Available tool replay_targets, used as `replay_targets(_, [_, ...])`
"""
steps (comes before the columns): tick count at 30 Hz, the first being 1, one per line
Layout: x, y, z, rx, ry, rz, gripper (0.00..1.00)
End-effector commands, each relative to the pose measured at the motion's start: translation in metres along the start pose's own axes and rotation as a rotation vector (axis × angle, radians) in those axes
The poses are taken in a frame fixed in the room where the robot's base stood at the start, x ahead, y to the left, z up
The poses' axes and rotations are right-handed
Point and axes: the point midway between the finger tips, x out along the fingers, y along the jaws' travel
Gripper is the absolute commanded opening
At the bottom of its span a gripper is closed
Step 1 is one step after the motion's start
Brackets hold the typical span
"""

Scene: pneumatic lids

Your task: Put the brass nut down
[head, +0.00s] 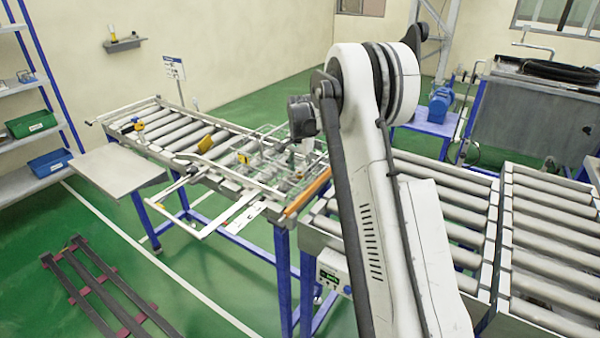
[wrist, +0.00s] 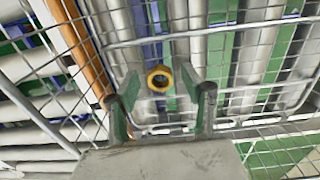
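In the head view my arm's wrist is over the wire basket (head: 262,160), and the nut cannot be made out there.
A roller conveyor (head: 185,135) runs under the basket, and another roller section (head: 450,200) lies to the right. An orange bar (head: 305,193) crosses beside the basket. A grey side table (head: 118,168) stands at the left. Basket wires surround the fingers.

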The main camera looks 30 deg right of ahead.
Motion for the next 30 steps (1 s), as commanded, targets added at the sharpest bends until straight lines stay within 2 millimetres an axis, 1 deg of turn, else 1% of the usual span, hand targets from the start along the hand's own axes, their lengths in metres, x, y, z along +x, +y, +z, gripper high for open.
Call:
replay_targets(5, [-0.003,0.0,0.0,0.0,0.0,0.0,0.43])
replay_targets(8, [-0.012,0.0,0.0,0.0,0.0,0.0,0.43])
replay_targets(11, [-0.029,0.0,0.0,0.0,0.0,0.0,0.43])
replay_targets(18, [-0.078,0.0,0.0,0.0,0.0,0.0,0.43])
replay_targets(21, [-0.095,0.0,0.0,0.0,0.0,0.0,0.43])
replay_targets(24, [-0.108,0.0,0.0,0.0,0.0,0.0,0.43])
replay_targets(30, [-0.124,0.0,0.002,-0.004,0.002,-0.002,0.43])
